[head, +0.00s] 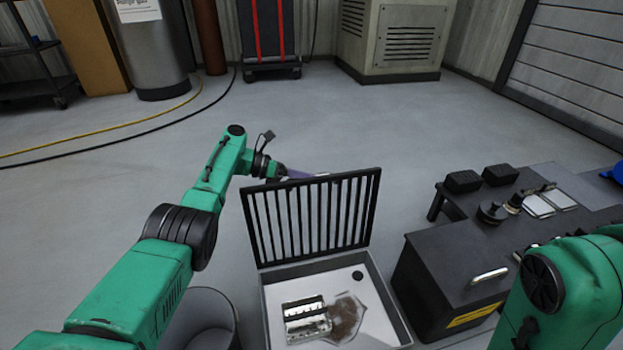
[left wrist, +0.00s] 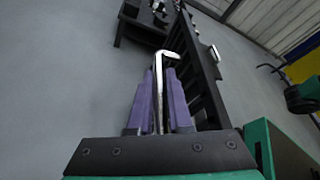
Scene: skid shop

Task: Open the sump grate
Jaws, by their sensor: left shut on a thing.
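The black slatted sump grate (head: 313,218) stands up nearly vertical along the far edge of the pale sump box (head: 264,310). The box below it is uncovered. Inside lie a silver metal part (head: 306,318) and a brown stain (head: 346,317). My left gripper (head: 298,174) is behind the grate near its top edge, partly hidden by it. In the left wrist view its purple fingers are shut on a silver bent handle (left wrist: 168,55), with the dark grate (left wrist: 203,85) just to the right. My right gripper is out of view; only part of that arm shows.
A grey bin (head: 212,316) is to the left. The floor beyond the grate is clear, with hoses farther back.

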